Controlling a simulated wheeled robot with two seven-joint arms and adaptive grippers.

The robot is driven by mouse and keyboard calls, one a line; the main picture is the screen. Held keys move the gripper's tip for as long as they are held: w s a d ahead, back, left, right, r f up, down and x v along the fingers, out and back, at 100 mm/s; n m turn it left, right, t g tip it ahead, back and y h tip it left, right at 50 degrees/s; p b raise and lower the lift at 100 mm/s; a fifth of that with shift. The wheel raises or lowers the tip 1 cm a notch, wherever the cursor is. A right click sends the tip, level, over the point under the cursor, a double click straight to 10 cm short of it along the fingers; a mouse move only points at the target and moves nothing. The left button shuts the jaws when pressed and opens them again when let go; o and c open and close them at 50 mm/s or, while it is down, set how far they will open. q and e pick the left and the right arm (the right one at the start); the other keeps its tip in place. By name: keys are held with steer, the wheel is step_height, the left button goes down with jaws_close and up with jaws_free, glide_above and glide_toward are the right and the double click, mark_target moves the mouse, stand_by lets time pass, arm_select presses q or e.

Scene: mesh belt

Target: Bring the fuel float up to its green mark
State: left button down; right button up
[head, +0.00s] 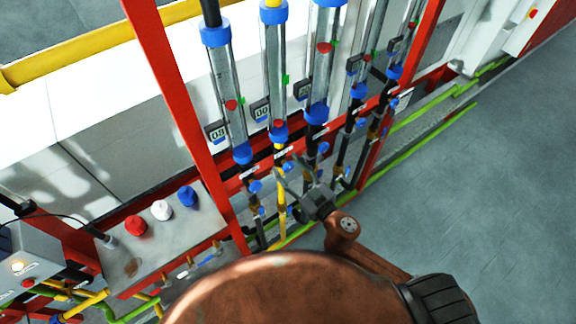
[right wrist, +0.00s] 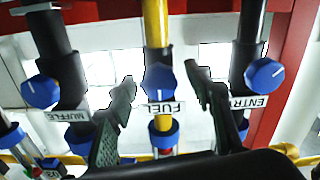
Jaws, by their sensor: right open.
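The fuel tube (head: 277,60) is the clear column with blue end caps above the yellow pipe. Its red float (head: 278,123) sits near the bottom, well below the green mark (head: 286,79) on its side. The blue fuel knob (right wrist: 159,80) has a white pointer line and is beside the FUEL label (right wrist: 164,108). My right gripper (right wrist: 162,92) is open, with one finger on each side of the knob in the picture; contact does not show. In the head view my right gripper (head: 290,174) is near the lower valves. My left gripper is not in view.
The muffle knob (right wrist: 40,91) and the knob by the ENTR label (right wrist: 263,74) flank the fuel knob closely. A red frame post (head: 180,90) stands left. A grey panel (head: 165,240) carries red, white and blue buttons. The floor at right is clear.

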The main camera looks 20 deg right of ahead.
steer(key=shift+c, duration=0.4)
steer(key=c, duration=1.1)
steer(key=shift+n, duration=0.3)
